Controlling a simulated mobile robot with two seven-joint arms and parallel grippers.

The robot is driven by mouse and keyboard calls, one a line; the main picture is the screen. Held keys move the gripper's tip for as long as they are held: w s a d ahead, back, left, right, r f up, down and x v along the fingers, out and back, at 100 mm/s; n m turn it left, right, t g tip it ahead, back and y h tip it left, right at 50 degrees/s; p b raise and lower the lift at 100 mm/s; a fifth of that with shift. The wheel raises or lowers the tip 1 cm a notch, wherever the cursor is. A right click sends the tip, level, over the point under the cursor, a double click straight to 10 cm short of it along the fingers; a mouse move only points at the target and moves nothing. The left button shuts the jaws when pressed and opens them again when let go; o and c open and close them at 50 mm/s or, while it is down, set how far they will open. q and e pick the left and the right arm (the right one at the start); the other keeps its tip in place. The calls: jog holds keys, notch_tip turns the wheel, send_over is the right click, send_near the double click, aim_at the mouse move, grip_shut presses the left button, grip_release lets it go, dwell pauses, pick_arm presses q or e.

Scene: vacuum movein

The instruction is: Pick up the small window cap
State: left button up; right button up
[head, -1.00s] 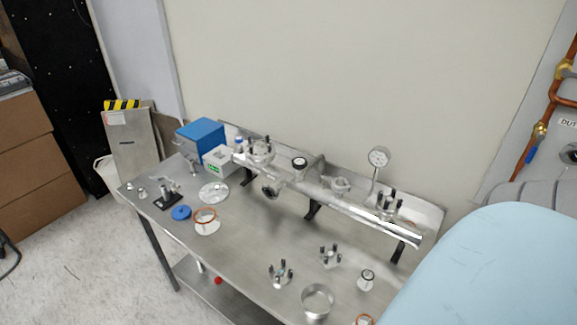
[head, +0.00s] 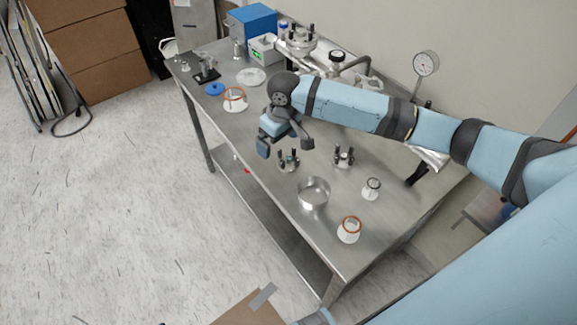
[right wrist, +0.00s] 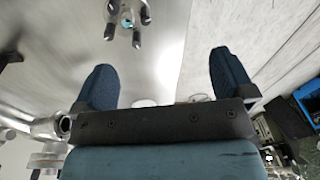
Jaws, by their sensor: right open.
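A small metal piece with dark upright studs and a teal centre (head: 289,161) stands on the steel table; it looks like the small window cap, though I cannot be certain. It also shows at the top of the right wrist view (right wrist: 127,20). My right gripper (head: 285,146) is above the table, just behind and above this piece in the head view. In the right wrist view its two blue fingers (right wrist: 163,80) are wide apart with nothing between them. The piece lies beyond the fingertips, apart from them. My left gripper is not in view.
A similar studded piece (head: 344,157), a metal ring (head: 313,194), a small black-rimmed piece (head: 371,189) and an orange-ringed white piece (head: 349,230) stand nearby on the table (head: 290,225).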

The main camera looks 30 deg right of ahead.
notch_tip(320, 180, up, 2)
jog(key=w+d, duration=0.1)
jog(key=d, duration=0.2)
jog(key=h, duration=0.1)
send_over(289, 158)
jog(key=shift+m+g, duration=0.3)
jog(key=shift+g, duration=0.1)
jog(key=f, duration=0.7)
jog(key=shift+a, duration=0.25)
jog(key=shift+w+d+f, duration=0.1)
jog(key=shift+f, duration=1.45)
jog(key=shift+d+f, duration=0.1)
jog(key=shift+f, duration=1.4)
jog(key=shift+c, duration=0.2)
jog(key=c, duration=0.9)
jog(key=shift+r, duration=0.1)
